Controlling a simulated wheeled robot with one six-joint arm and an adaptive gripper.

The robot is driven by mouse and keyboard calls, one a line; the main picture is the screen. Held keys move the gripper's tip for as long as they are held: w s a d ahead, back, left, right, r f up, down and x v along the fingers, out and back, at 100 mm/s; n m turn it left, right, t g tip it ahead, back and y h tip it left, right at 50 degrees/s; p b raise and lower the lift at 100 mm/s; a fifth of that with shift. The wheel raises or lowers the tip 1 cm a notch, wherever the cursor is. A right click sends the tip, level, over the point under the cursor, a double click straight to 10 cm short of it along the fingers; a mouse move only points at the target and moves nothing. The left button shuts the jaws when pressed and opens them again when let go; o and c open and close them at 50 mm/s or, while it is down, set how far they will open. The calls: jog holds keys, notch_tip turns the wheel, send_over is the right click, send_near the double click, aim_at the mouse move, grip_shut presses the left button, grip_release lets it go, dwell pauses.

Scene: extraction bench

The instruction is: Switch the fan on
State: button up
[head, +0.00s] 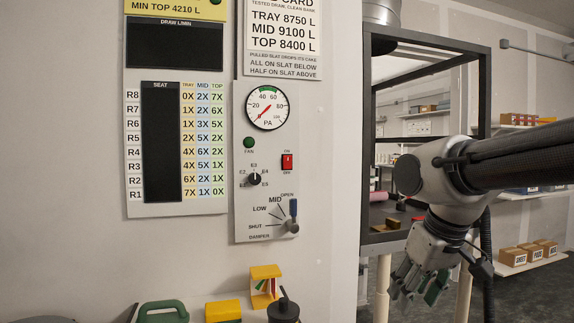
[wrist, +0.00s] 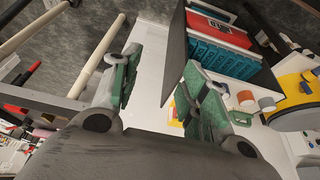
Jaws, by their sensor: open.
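The control panel (head: 240,210) is on the wall left of centre in the head view. My gripper (head: 416,288) hangs downward at the right, well apart from the panel and lower than the switch. In the wrist view my gripper (wrist: 160,92) has its fingers apart with nothing between them.
A selector knob (head: 255,179) and a blue-handled damper lever (head: 293,212), pointing up by "OPEN", sit below the switch. A dark-framed enclosure (head: 480,100) stands behind my arm. Yellow blocks (head: 223,311), a green-handled item (head: 163,311) and a dark canister (head: 283,308) stand below the panel.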

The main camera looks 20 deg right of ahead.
jog(key=shift+c, duration=0.2)
grip_shut()
dwell(1.2)
